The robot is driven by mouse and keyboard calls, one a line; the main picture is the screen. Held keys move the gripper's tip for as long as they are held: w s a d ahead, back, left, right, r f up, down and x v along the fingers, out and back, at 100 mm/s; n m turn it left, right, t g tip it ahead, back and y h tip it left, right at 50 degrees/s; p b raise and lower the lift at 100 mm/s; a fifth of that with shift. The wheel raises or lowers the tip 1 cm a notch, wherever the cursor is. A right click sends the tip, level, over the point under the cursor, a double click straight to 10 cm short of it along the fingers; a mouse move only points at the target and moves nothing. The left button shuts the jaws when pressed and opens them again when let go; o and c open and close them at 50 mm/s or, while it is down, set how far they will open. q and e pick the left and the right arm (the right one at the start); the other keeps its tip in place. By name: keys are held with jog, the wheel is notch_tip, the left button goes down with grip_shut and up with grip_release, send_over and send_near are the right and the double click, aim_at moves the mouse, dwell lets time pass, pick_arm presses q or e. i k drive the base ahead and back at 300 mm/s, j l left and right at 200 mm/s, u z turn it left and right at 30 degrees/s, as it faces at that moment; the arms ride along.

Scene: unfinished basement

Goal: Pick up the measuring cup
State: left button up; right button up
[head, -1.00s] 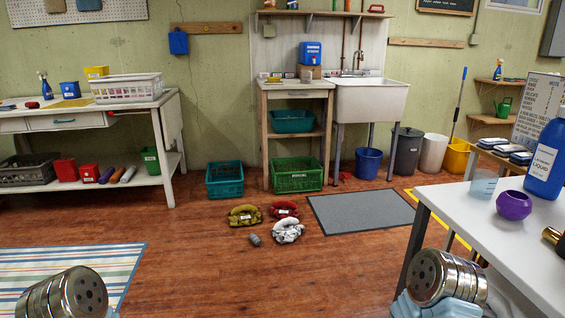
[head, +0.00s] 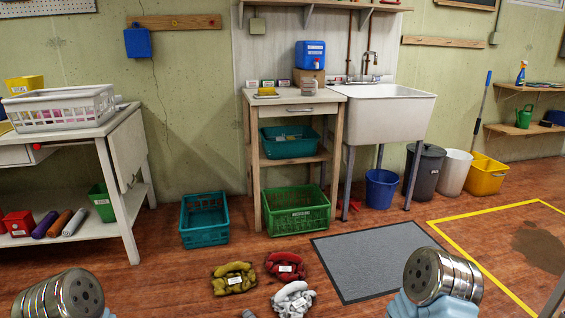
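A clear cup stood on the white table at the right in the earlier frame, and that tabletop is now out of view. Rounded metal parts of my two arms show at the bottom left and bottom right. Neither gripper's fingers are in view.
A wooden stand (head: 330,97) and a white sink (head: 385,117) stand against the back wall. A grey mat (head: 370,262) and several cloth bundles, one red (head: 286,266), lie on the floor ahead. A white bench (head: 122,130) is at left. Yellow tape (head: 468,262) marks the right floor.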

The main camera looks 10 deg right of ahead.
aim_at(309, 86)
jog(key=i+l, duration=0.1)
jog(key=i, duration=0.4)
jog(key=i+l, duration=0.1)
jog(key=i, duration=0.35)
jog(key=i+l, duration=0.2)
jog(key=l, duration=0.2)
jog(key=i+l+z, duration=0.1)
jog(key=l, duration=0.35)
jog(key=i+l, duration=0.55)
jog(key=l, duration=0.25)
jog(key=i+l+z, duration=0.15)
jog(key=i+l, duration=1.1)
